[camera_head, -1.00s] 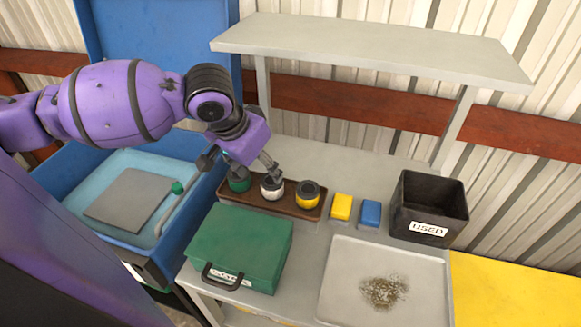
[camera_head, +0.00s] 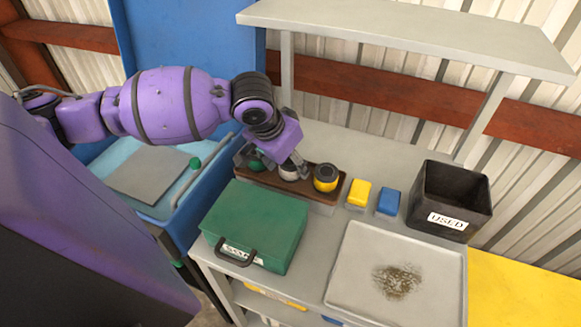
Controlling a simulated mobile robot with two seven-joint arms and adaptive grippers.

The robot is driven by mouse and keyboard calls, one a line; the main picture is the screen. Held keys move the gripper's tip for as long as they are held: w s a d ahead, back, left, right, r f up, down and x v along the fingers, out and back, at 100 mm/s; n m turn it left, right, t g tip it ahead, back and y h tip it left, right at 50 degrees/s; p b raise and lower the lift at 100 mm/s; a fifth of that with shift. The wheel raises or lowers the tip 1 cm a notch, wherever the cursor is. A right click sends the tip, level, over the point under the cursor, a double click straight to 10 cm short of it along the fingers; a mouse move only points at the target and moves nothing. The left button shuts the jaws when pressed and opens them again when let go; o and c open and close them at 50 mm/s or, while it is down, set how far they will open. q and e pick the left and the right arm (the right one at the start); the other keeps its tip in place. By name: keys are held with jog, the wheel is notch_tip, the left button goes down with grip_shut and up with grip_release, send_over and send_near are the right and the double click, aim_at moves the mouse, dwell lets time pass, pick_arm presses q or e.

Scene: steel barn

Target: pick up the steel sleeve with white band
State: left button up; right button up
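The steel sleeve with white band (camera_head: 288,175) stands in a brown wooden tray (camera_head: 271,179) on the workbench, in the middle of a row. A sleeve with a green band (camera_head: 256,163) is to its left and one with a yellow band (camera_head: 326,179) to its right. My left gripper (camera_head: 272,164) is open, pointing down at the row. One finger is beside the green-banded sleeve. The other overlaps the white-banded sleeve in the picture and partly hides it. I cannot tell whether it touches. My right gripper is not in view.
A green case (camera_head: 255,222) stands in front of the tray. Yellow (camera_head: 359,194) and blue (camera_head: 389,202) blocks and a black bin marked USED (camera_head: 452,195) are to the right. A grey tray (camera_head: 350,280) with a dirty patch lies in front. A shelf (camera_head: 410,35) overhangs behind.

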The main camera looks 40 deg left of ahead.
pick_arm(q)
jog(key=c, duration=1.2)
jog(key=shift+r, duration=0.75)
jog(key=s+a+r+p, duration=0.4)
jog(key=s+r+p, duration=0.3)
jog(key=s+r, duration=0.4)
jog(key=shift+s+a+r, duration=0.2)
jog(key=shift+a, duration=0.05)
jog(key=shift+s+a, duration=0.2)
jog(key=shift+s, duration=0.6)
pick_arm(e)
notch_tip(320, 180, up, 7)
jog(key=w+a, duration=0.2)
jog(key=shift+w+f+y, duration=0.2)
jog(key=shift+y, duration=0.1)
